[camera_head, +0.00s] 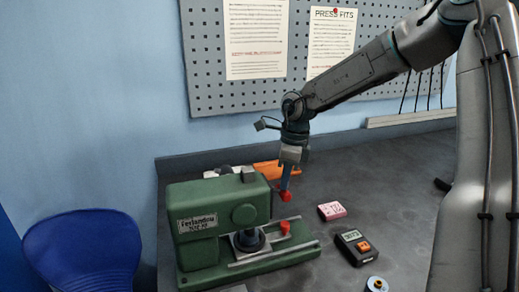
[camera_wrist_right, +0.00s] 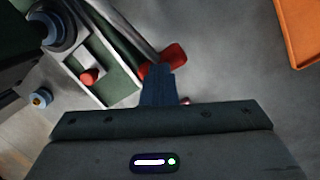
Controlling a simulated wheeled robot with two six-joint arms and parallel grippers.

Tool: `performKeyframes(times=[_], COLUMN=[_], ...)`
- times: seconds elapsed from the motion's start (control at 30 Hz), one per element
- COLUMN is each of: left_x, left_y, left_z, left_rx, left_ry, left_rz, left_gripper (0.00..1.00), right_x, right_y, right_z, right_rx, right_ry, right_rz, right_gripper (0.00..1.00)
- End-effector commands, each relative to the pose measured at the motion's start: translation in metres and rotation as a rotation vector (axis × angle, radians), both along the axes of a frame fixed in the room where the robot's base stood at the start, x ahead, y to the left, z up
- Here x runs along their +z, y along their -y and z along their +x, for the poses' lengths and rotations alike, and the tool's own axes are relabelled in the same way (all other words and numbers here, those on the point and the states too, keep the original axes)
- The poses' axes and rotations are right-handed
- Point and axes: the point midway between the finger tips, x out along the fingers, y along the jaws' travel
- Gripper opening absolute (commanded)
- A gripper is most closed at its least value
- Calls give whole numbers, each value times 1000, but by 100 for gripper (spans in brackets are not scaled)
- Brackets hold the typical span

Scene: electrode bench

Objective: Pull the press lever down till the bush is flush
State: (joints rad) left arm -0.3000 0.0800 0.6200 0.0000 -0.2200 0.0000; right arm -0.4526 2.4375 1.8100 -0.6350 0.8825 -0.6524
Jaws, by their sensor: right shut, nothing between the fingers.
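The green press (camera_head: 222,225) stands on the bench, with a round hub on its side and a dark round part (camera_head: 249,240) under its head. My right gripper (camera_head: 284,188) points down just right of the press head, its blue fingers shut and empty. A red piece (camera_head: 285,197), perhaps the lever's knob, is at the fingertips; it also shows in the right wrist view (camera_wrist_right: 175,55), partly behind the fingers. I cannot tell if they touch it. A second red knob (camera_head: 285,227) sits low on the press base. I cannot make out the bush. My left gripper is out of view.
A pink box (camera_head: 332,211), a dark gauge (camera_head: 354,247) with an orange part and a small ring (camera_head: 377,284) lie right of the press. An orange tray (camera_head: 276,171) is behind it. A blue chair (camera_head: 82,250) stands at left. The bench's far right is mostly clear.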

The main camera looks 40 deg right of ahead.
Motion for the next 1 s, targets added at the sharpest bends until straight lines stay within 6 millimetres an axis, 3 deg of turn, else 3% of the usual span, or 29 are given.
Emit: performKeyframes(times=[0.47, 1.0], left_x=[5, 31], left_y=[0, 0], left_z=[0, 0], left_rx=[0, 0], left_ry=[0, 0], left_rz=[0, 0], left_gripper=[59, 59], right_x=[10, 54], right_y=[5, 18], right_z=[-1, -5], right_rx=[0, -1], right_ry=[1, 3], right_rz=[-1, -1], right_gripper=[0, 0])
